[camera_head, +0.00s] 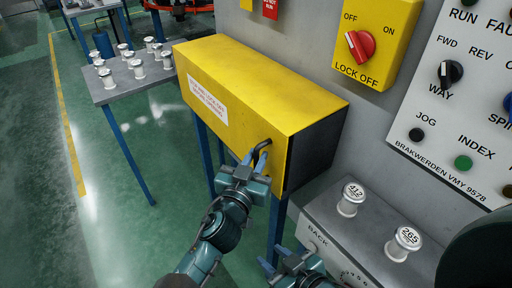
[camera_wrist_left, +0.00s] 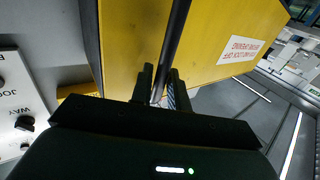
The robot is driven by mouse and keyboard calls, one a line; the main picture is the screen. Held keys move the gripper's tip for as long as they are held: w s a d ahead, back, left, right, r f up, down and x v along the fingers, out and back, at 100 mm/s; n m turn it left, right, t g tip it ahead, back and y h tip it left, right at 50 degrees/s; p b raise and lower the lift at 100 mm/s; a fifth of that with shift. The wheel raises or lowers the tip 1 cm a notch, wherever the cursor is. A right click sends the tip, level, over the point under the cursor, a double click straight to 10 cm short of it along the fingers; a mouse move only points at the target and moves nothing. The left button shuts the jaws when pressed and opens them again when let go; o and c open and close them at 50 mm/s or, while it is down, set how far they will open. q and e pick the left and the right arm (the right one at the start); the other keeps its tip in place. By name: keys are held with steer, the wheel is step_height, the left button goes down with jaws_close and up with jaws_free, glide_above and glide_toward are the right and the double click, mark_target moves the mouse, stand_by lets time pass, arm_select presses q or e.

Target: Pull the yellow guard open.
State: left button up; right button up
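The yellow guard (camera_head: 240,80) is a long box-shaped cover with a white label, fixed along the grey machine. It also shows in the left wrist view (camera_wrist_left: 225,25). Its dark bar handle (camera_head: 262,147) is at the near end of the front face. My left gripper (camera_head: 254,158) is at this handle. In the left wrist view the handle (camera_wrist_left: 175,40) runs between the two fingers, which stand close on either side of it. My right gripper (camera_head: 283,258) is low in the head view, its fingers apart and empty; part of it is cut off.
White spindles (camera_head: 350,200) marked 412 and 265 (camera_head: 403,243) stand on a grey ledge (camera_head: 325,222) at the lower right. A control panel (camera_head: 465,100) and yellow lock-off switch (camera_head: 375,40) are on the wall. A table (camera_head: 118,88) with several spindles stands at left; the green floor there is clear.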

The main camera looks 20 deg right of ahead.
arm_select(q)
steer(key=shift+w+d, duration=0.2)
steer(key=shift+w, duration=0.05)
steer(key=shift+s, duration=0.1)
jaws_close()
